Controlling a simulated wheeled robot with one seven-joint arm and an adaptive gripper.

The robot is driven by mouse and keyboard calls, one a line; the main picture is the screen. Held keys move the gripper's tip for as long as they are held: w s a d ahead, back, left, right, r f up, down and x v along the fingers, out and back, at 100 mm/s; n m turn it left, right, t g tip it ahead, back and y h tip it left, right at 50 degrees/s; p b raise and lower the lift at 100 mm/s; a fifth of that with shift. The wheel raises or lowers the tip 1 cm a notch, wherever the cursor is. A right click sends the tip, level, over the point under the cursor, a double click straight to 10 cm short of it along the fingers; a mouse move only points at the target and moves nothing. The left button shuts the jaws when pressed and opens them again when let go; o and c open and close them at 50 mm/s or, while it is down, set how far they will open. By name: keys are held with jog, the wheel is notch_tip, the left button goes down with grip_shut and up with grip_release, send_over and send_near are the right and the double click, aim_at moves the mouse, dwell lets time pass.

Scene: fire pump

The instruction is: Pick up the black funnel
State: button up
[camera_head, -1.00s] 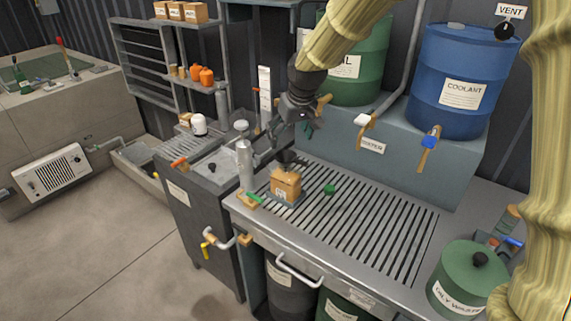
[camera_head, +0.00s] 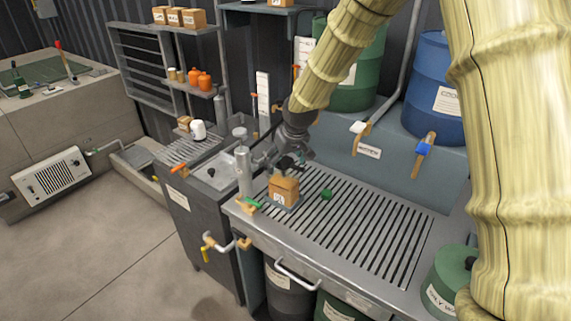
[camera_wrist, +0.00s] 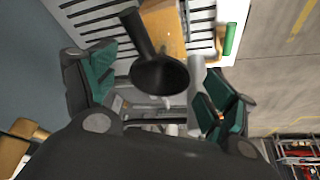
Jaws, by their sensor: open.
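The black funnel (camera_wrist: 160,77) shows in the wrist view, its wide mouth between my two green-padded fingers and its spout pointing to the upper left. It is beside or over a brown box (camera_wrist: 163,25); the exact contact is hard to tell. My gripper (camera_wrist: 155,92) is open, with a gap on each side of the funnel. In the head view my gripper (camera_head: 290,162) is just above the brown box (camera_head: 284,190) on the slatted bench, and it mostly hides the funnel there.
A metal pump cylinder (camera_head: 244,172) stands close left of the box. A blue drum (camera_head: 436,90) and taps stand behind. A green canister (camera_head: 450,280) is at front right.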

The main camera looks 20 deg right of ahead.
jog(key=shift+x, duration=1.05)
jog(key=c, duration=1.1)
